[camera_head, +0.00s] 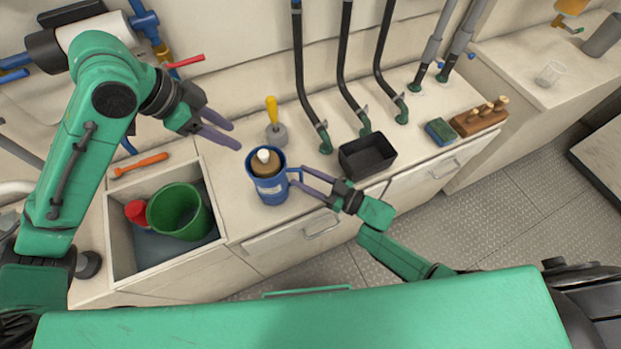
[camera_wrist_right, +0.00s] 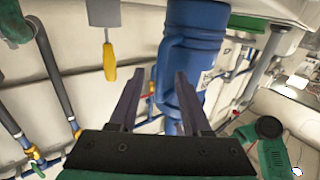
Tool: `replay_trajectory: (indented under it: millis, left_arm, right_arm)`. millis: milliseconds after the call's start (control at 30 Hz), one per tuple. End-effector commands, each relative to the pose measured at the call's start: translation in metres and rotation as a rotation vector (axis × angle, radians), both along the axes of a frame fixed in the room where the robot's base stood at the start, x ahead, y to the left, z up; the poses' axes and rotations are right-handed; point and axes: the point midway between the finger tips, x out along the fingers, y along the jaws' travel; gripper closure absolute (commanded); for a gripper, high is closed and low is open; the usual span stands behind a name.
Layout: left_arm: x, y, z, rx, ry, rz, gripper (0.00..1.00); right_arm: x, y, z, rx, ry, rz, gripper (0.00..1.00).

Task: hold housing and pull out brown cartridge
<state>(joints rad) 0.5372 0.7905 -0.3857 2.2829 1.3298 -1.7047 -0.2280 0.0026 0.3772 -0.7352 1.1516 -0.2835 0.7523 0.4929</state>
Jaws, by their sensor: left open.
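The blue housing (camera_head: 269,190) stands upright on the counter, with a handle on its right side. The brown cartridge (camera_head: 264,169) sits inside it, its light top (camera_head: 263,156) showing at the mouth. My left gripper (camera_head: 234,135) is open and empty, above and left of the housing. My right gripper (camera_head: 300,181) is at the handle side of the housing. The right wrist view shows the housing (camera_wrist_right: 200,45) just beyond its fingers (camera_wrist_right: 155,90), which are spread apart with the handle (camera_wrist_right: 168,75) in front of or between them; I cannot tell which. The cartridge is hidden there.
A bin recess with a green bucket (camera_head: 180,213) and a red item (camera_head: 138,212) lies left of the housing. A yellow-handled tool (camera_head: 271,108) stands behind it. A black tray (camera_head: 367,154), hoses (camera_head: 344,70) and a sponge (camera_head: 441,131) are to the right.

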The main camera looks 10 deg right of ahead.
Motion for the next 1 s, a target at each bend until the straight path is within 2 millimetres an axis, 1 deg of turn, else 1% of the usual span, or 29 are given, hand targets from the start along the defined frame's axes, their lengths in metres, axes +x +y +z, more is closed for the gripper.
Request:
replay_trajectory:
  millis: [33, 67, 100, 133, 1000]
  left_arm:
    - [0.0000, 0.0000, 0.0000, 0.000, 0.000, 0.000, 0.50]
    - [0.0000, 0.0000, 0.0000, 0.000, 0.000, 0.000, 0.50]
    - [0.0000, 0.0000, 0.0000, 0.000, 0.000, 0.000, 0.50]
    - [0.0000, 0.0000, 0.0000, 0.000, 0.000, 0.000, 0.50]
    - [0.0000, 0.0000, 0.0000, 0.000, 0.000, 0.000, 0.50]
  right_arm:
    - [-0.0001, -0.0002, 0.0000, 0.000, 0.000, 0.000, 0.67]
    - [-0.0002, -0.0002, 0.0000, 0.000, 0.000, 0.000, 0.79]
    - [-0.0002, -0.0002, 0.0000, 0.000, 0.000, 0.000, 0.94]
    - [-0.0002, -0.0003, 0.0000, 0.000, 0.000, 0.000, 1.00]
    - [-0.0004, -0.0006, -0.0002, 0.001, 0.001, 0.000, 1.00]
